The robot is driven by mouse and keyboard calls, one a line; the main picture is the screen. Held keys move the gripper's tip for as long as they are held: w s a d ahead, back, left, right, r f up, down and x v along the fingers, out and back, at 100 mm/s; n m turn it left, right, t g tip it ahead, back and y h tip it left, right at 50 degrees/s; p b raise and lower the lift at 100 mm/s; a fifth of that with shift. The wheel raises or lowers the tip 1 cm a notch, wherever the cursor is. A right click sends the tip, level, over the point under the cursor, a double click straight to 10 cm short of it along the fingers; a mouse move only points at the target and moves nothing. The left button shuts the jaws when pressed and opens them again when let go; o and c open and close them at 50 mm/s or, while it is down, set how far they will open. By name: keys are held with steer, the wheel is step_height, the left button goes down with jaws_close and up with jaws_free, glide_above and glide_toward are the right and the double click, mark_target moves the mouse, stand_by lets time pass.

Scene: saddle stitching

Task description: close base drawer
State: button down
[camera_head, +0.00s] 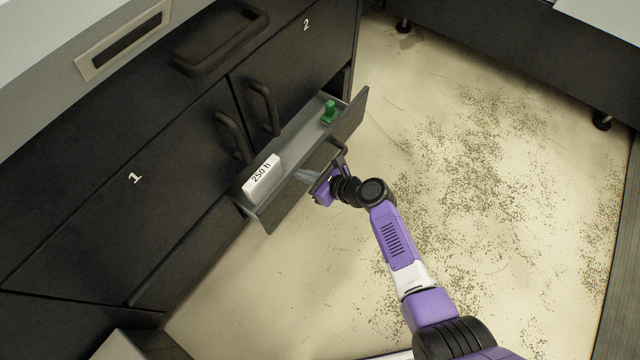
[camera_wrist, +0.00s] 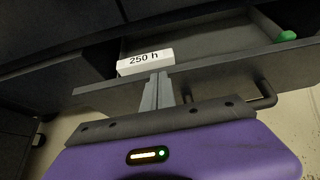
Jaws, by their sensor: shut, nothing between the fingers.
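The base drawer (camera_head: 353,118) is pulled out at the bottom of the dark cabinet. It holds a white block marked "250 h" (camera_head: 262,177) at its left end and a small green object (camera_head: 329,112) toward its right end. My gripper (camera_head: 303,176) is at the outer side of the drawer front, left of its handle (camera_head: 341,152). In the wrist view my gripper (camera_wrist: 157,84) has its fingers together and empty, with the tips overlapping the top edge of the drawer front (camera_wrist: 215,73). I cannot tell whether they touch it. The handle (camera_wrist: 264,98) shows to the right of the fingers.
Cabinet door 1 (camera_head: 120,200) and door 2 (camera_head: 300,65) are shut above the drawer, with bar handles (camera_head: 265,108) standing out. The stained floor (camera_head: 480,170) to the right is clear. Another dark cabinet (camera_head: 500,45) stands at the upper right.

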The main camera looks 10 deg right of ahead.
steer(key=w+a+b, duration=0.1)
steer(key=w+a, duration=0.4)
stand_by(0.3)
stand_by(0.4)
